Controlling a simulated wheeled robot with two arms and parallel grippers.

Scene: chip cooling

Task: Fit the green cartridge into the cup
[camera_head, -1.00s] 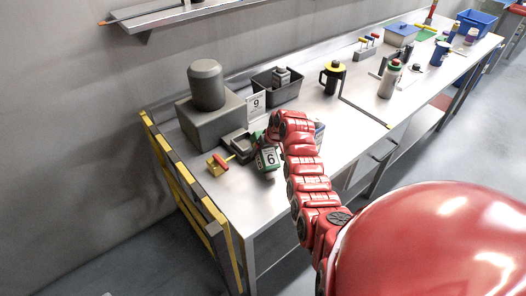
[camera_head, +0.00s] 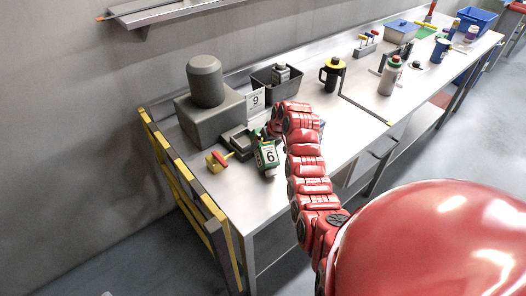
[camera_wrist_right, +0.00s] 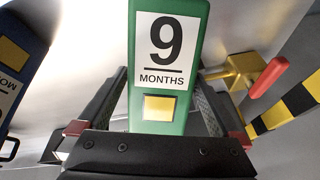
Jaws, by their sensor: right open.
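The green cartridge (camera_head: 268,157) is by the near left part of the bench, its white label reading as a 6 in the head view. In the right wrist view the green cartridge (camera_wrist_right: 190,25) is upright in the picture and its label reads "9 MONTHS". My right gripper (camera_wrist_right: 163,88) is open, with one finger on each side of the cartridge. In the head view its fingers are mostly hidden behind my red arm. A small dark grey holder (camera_head: 237,141) stands just left of the cartridge; I cannot tell if it is the cup. My left gripper is not in view.
A yellow valve with a red handle (camera_head: 217,160) is left of the cartridge. A grey block with a cylinder (camera_head: 206,85) stands behind. A blue labelled cartridge (camera_wrist_right: 18,60) is close on the left in the wrist view. A dark bin (camera_head: 276,90) and a black-yellow jug (camera_head: 332,76) stand farther back.

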